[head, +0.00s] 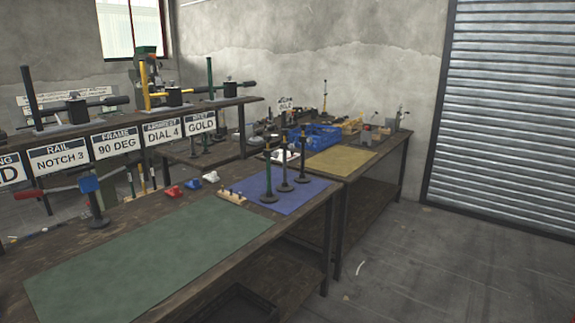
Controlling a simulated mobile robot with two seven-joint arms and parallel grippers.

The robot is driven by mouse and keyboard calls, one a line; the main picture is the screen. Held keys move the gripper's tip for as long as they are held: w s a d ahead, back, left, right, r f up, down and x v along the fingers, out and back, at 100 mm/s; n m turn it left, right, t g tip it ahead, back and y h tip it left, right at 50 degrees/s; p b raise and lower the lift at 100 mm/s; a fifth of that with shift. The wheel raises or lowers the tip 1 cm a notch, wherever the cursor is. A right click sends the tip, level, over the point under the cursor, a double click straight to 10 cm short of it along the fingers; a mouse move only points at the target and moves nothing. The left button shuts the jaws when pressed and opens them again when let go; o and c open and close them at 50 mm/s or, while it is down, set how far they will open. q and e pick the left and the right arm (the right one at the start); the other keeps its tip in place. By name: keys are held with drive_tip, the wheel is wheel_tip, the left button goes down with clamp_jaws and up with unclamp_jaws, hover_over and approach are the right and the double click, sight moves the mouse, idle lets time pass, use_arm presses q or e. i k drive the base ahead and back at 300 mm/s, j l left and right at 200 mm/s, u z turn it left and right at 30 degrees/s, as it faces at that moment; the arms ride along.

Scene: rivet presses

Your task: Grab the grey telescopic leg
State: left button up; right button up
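Several thin upright legs with round dark bases stand on the blue mat (312,190) on the workbench. The right one (303,155) looks dark grey. The middle one (284,165) and the front left one (268,175) look dark with greenish or yellowish parts. At this size I cannot tell surely which is the grey telescopic leg. All of them stand free, apart from one another. Neither of my grippers is in view.
A green mat (145,262) covers the near bench, its surface clear. Red and white small parts (193,184) and a wooden block (231,197) lie behind. Blue bins (315,136) and a yellow mat (340,161) are farther back. Floor at right is open.

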sight(285, 188)
drive_tip(key=i+l, duration=0.45)
drive_tip(key=i, duration=0.2)
drive_tip(key=i+l, duration=0.45)
drive_tip(key=i, duration=0.25)
drive_tip(key=i+l+u, duration=0.1)
drive_tip(key=i+l, duration=0.35)
drive_tip(key=i, duration=0.2)
